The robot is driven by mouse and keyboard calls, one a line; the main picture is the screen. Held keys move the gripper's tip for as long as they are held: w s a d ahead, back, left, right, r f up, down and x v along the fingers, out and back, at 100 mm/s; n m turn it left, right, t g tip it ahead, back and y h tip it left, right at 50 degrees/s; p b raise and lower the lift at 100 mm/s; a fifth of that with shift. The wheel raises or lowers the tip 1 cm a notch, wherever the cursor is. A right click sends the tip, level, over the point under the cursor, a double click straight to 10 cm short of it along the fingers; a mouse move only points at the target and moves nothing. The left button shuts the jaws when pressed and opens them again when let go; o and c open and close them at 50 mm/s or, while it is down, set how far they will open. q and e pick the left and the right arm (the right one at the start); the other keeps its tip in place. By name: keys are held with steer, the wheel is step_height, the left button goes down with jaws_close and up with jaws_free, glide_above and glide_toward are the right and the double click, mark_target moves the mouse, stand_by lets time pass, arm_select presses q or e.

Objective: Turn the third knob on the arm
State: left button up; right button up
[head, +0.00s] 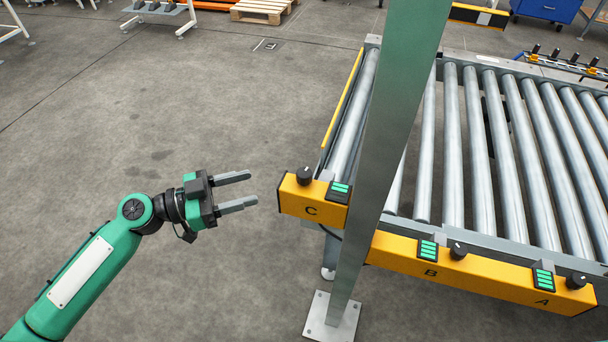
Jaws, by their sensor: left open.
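A yellow control bar runs along the front of the roller conveyor, with three black knobs on it. The knob at C (304,175) sits on the left end, left of a small green-lit display (339,192). The knob at B (458,251) and the knob at A (576,281) are farther right, each with a green-lit display to its left. My left gripper (246,190) is open and empty, left of the C section, its two fingers pointing right toward it with a gap between. It touches nothing. My right gripper is not in view.
A green and grey post (372,160) on a base plate (332,317) stands in front of the conveyor (500,140), between C and B, hiding part of the bar. Open floor lies left. A wooden pallet (262,10) is at the back.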

mark_target(304, 173)
arm_select(q)
steer(key=p+x, duration=0.5)
steer(key=x, duration=0.7)
steer(key=shift+w+d+p, duration=0.3)
steer(key=shift+p, duration=0.1)
steer(key=shift+w+d+f, duration=0.1)
steer(key=shift+d, duration=0.25)
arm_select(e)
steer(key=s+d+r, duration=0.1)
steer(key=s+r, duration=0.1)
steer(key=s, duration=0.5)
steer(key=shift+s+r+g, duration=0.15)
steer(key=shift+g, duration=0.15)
arm_select(q)
steer(key=c, duration=0.9)
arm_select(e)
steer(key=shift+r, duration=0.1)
